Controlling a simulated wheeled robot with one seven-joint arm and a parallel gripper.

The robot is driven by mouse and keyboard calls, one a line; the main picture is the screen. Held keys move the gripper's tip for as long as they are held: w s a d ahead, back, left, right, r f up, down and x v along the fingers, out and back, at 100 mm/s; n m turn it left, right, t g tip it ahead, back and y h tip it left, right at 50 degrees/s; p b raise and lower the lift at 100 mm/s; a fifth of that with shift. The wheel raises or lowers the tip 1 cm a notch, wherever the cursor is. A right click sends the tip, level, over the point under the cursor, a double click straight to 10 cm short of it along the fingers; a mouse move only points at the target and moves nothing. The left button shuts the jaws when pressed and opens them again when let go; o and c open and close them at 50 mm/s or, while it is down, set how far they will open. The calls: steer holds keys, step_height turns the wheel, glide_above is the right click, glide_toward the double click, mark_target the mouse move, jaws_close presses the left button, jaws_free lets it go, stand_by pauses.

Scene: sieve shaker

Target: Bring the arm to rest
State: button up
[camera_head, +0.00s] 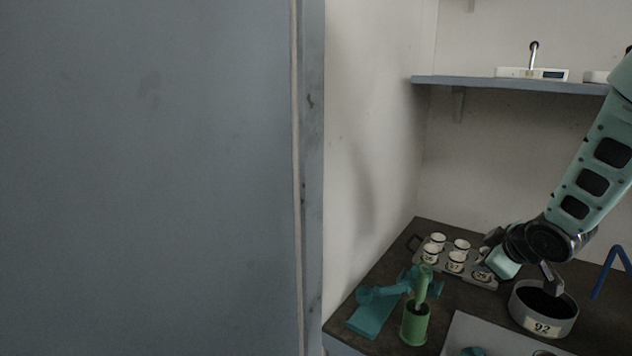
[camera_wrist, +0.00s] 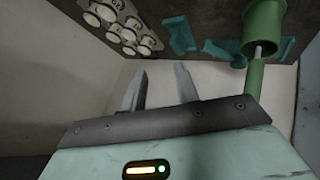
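My arm reaches in from the right in the head view, with its wrist low over the bench near the tray of cups. In the wrist view my gripper (camera_wrist: 160,68) has its two fingers apart with nothing between them. The fingertips cannot be made out clearly in the head view. A grey tray (camera_head: 484,283) holds several white numbered cups (camera_head: 456,262); the cups also show at the top left of the wrist view (camera_wrist: 128,30).
A green cylinder (camera_head: 414,325) and teal pieces (camera_head: 370,318) are at the bench's front left. A blue bent rod (camera_head: 607,272) stands right. A shelf (camera_head: 510,84) hangs above; a large grey panel (camera_head: 150,180) fills the left.

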steer(key=s+a+r+m+g, duration=0.1)
steer(key=s+a+m+g, duration=0.25)
steer(key=s, duration=0.65)
steer(key=s+a+r+m+g, duration=0.1)
steer(key=s+a+m+g, duration=0.3)
steer(key=s, duration=0.6)
steer(key=s+a+r+n+g, duration=0.1)
steer(key=s+a+n, duration=0.5)
steer(key=s+a, duration=0.7)
steer(key=shift+a+r, duration=0.5)
steer(key=shift+a, duration=0.45)
steer(key=shift+n, duration=0.25)
